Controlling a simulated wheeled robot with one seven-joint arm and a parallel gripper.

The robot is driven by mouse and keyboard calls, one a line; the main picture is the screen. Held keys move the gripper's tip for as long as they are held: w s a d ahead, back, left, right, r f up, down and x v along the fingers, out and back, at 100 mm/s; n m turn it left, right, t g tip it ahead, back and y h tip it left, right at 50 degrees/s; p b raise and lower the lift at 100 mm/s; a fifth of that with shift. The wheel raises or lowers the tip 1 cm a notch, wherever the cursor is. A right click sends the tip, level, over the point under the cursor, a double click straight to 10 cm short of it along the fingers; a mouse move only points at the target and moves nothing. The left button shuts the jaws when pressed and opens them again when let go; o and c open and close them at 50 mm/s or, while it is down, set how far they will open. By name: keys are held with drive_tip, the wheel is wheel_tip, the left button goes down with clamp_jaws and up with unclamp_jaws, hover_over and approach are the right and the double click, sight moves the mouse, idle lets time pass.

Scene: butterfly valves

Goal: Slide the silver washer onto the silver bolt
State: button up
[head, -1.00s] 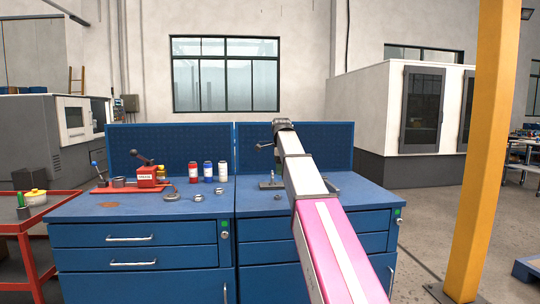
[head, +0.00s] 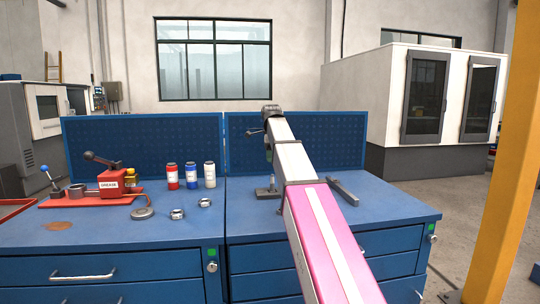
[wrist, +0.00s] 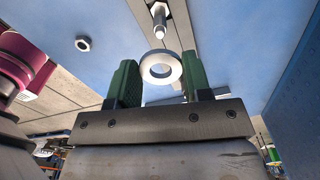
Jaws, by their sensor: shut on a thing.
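The silver washer (wrist: 174,80) is a flat ring held between the green fingertips of my gripper (wrist: 161,82) in the wrist view. The silver bolt (wrist: 160,22) stands out from a grey base plate beyond the washer. The washer is apart from the bolt, with a gap between its rim and the bolt's tip in this view. In the head view the bolt (head: 271,184) stands upright on the right bench, just left of my arm.
Two nuts (head: 177,214) (head: 204,203) and a dark-centred ring (head: 143,213) lie on the left bench. A grey bar (head: 343,192) lies right of my arm. Blue back panels (head: 300,140) rise behind the benches.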

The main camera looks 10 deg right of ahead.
drive_tip(key=shift+f, duration=2.6)
drive_tip(key=shift+f, duration=0.85)
idle(0.5)
drive_tip(key=o, duration=1)
